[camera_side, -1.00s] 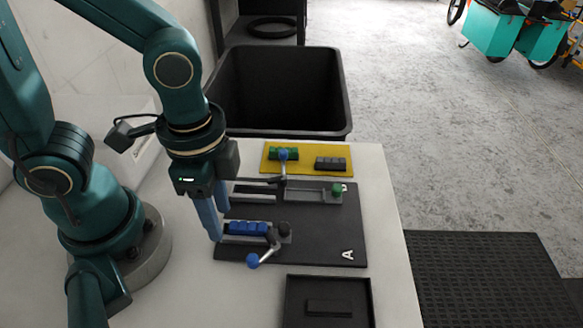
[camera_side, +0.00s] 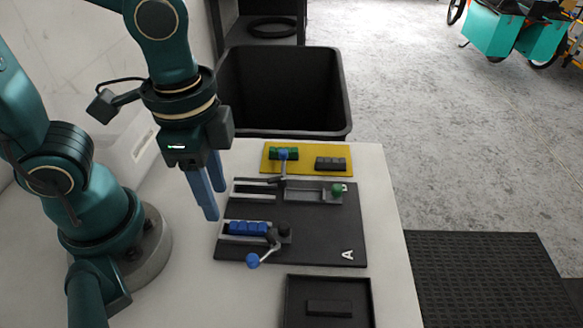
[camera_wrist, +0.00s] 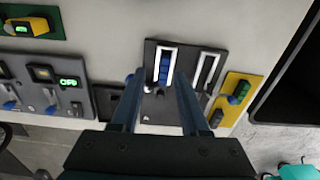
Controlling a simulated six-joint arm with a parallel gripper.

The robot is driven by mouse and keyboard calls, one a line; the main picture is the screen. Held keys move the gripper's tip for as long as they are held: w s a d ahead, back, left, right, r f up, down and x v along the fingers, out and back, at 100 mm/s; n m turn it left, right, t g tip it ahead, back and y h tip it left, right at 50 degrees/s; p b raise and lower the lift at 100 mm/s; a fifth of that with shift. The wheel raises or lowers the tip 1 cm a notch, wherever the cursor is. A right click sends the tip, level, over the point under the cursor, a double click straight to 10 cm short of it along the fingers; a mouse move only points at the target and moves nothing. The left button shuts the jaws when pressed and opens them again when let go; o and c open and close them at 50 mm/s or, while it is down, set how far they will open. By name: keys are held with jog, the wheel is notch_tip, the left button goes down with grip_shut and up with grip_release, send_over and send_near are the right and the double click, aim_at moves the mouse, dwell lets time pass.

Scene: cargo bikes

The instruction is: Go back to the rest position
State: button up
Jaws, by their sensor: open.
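My gripper (camera_side: 212,186) is open and empty, with its two blue fingers pointing down, above the table at the left edge of the dark board. It also shows in the wrist view (camera_wrist: 158,82). The dark board (camera_side: 318,222) marked A lies flat on the table. A blue ribbed block (camera_side: 248,228) sits in its near slot, beside a lever with a blue knob (camera_side: 253,260). The fingers are apart from the blue block.
A yellow plate (camera_side: 308,168) holds a green block (camera_side: 276,153) and a dark block (camera_side: 330,163). A black tray (camera_side: 290,300) lies in front and a black bin (camera_side: 345,128) stands behind the table. The wrist view shows a panel reading OFF (camera_wrist: 68,83).

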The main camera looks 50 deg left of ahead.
jog(key=w+a+r+n+t, duration=0.2)
jog(key=a+r+n+t, duration=0.3)
jog(key=n, duration=0.3)
jog(key=shift+a+r+n, duration=0.15)
jog(key=shift+a+n, duration=0.05)
jog(key=shift+n, duration=0.1)
dwell(0.4)
